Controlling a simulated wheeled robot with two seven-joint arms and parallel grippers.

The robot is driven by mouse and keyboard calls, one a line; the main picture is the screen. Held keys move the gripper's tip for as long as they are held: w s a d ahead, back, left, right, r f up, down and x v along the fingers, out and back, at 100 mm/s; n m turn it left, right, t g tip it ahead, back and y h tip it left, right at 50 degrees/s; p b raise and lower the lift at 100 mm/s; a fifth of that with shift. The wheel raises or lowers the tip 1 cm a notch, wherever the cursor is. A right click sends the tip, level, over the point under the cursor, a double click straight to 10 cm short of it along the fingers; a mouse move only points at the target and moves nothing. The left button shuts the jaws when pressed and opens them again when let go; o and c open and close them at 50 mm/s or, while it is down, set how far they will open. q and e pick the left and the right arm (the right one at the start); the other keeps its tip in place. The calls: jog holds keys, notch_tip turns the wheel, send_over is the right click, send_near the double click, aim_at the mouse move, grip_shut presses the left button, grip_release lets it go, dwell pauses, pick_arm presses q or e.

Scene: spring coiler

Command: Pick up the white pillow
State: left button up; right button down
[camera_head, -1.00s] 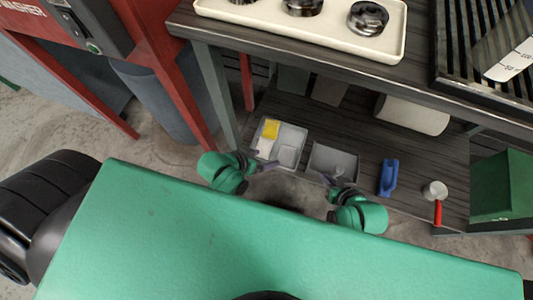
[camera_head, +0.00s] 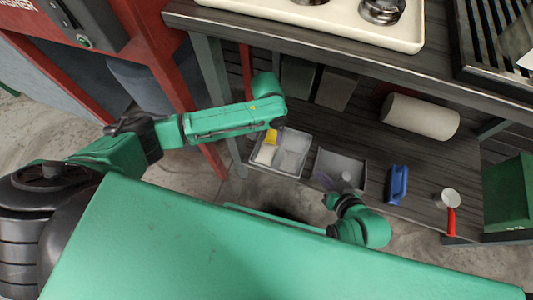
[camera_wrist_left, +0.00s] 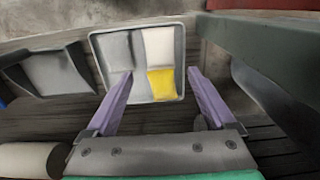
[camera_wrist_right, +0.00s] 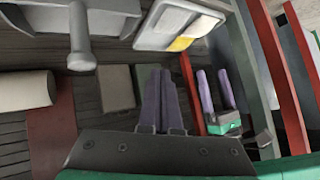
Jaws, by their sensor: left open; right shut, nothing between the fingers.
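A white block-like item, which looks like the white pillow (camera_head: 265,154), lies in a grey divided tray (camera_head: 303,168) on the lower shelf. The pillow also shows in the left wrist view (camera_wrist_left: 158,46), beside a yellow item (camera_wrist_left: 162,84). My left gripper (camera_wrist_left: 160,92) is open and empty, its purple fingers pointing toward the tray and apart from the pillow. In the head view its fingers are hidden behind its arm. My right gripper (camera_wrist_right: 160,75) is shut and empty, and in the head view (camera_head: 328,186) it is by the grey bin.
A pale roll (camera_head: 420,116) lies behind. The upper table edge (camera_head: 350,58) overhangs the shelf; a red frame (camera_head: 165,80) stands left.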

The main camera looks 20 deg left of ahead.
pick_arm(q)
jog(key=b, duration=0.3)
send_over(266, 152)
notch_tip(266, 152, down, 6)
jog(key=shift+r, duration=0.1)
notch_tip(266, 152, down, 8)
jog(key=b, duration=0.5)
jog(key=shift+w+r, duration=0.15)
jog(key=shift+r, duration=0.15)
pick_arm(e)
notch_tip(266, 152, down, 8)
jog(key=a+m+t+y, duration=0.1)
jog(key=a+t, duration=0.1)
jog(key=t, duration=0.1)
jog(key=shift+a+f+m+t, duration=0.25)
jog(key=shift+a+m+t, duration=0.05)
jog(key=shift+t, duration=0.1)
pick_arm(q)
jog(key=c, duration=1.1)
pick_arm(e)
jog(key=shift+s, duration=0.1)
